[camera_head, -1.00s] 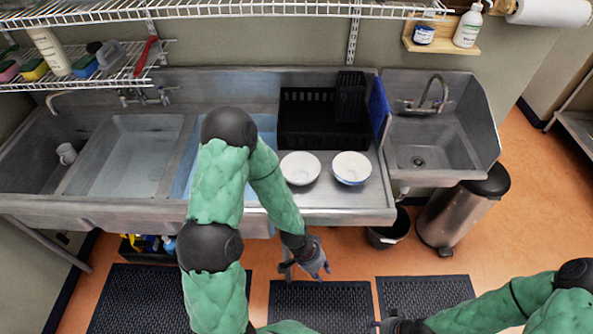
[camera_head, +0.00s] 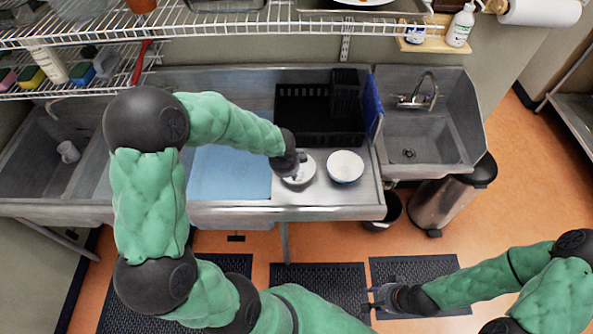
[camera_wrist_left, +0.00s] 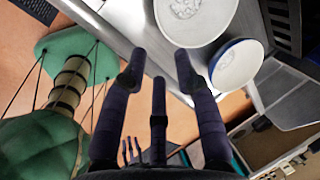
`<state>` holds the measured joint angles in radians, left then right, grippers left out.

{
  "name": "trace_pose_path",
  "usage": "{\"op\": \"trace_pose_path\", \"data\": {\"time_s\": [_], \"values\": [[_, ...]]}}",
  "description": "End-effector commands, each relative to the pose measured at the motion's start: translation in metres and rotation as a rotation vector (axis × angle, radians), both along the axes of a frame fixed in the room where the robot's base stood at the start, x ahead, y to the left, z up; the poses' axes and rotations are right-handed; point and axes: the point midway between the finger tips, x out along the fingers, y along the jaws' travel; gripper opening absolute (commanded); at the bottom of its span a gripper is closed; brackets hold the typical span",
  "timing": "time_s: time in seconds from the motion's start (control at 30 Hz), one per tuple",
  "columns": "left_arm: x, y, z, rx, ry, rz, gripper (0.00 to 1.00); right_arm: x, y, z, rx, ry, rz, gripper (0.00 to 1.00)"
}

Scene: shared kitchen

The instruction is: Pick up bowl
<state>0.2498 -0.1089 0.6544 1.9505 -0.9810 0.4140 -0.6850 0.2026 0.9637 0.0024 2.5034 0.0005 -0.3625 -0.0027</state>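Two white bowls stand side by side on the steel drainboard. The left bowl (camera_head: 307,167) is partly hidden by my left gripper (camera_head: 298,178) in the head view. The right bowl (camera_head: 345,166) is fully clear. In the left wrist view, the plain white bowl (camera_wrist_left: 193,20) lies beyond my left gripper's spread fingers (camera_wrist_left: 158,76), and the blue-rimmed bowl (camera_wrist_left: 238,66) is to its right. The left fingers are apart with nothing between them. My right gripper (camera_head: 373,298) is low over the floor mats, its fingers apart and empty, away from the bowls.
A black dish rack (camera_head: 305,118) stands behind the bowls. A blue panel (camera_head: 373,104) separates it from the small sink (camera_head: 415,140) at right. A blue-looking basin (camera_head: 230,172) is left of the bowls. Wire shelves (camera_head: 250,27) hang above. A bin (camera_head: 452,195) stands at right.

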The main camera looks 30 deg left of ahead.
Motion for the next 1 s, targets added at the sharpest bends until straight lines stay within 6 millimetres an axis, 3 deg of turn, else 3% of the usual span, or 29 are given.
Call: {"op": "trace_pose_path", "data": {"time_s": [0.27, 0.47, 0.8, 1.0], "values": [[0.010, 0.003, -0.042, -0.002, 0.004, 0.000, 0.31, 0.000, 0.000, -0.013, 0.000, 0.000, 0.000, 0.40], [0.014, 0.004, -0.052, -0.002, 0.002, 0.001, 0.31, 0.000, 0.000, -0.015, 0.000, 0.000, 0.000, 0.40], [0.027, 0.008, -0.093, -0.004, 0.003, 0.001, 0.31, 0.000, 0.000, -0.024, 0.000, 0.000, 0.000, 0.40], [0.029, 0.009, -0.099, -0.003, 0.001, 0.001, 0.31, 0.000, 0.000, -0.025, 0.000, 0.000, 0.000, 0.40]]}}
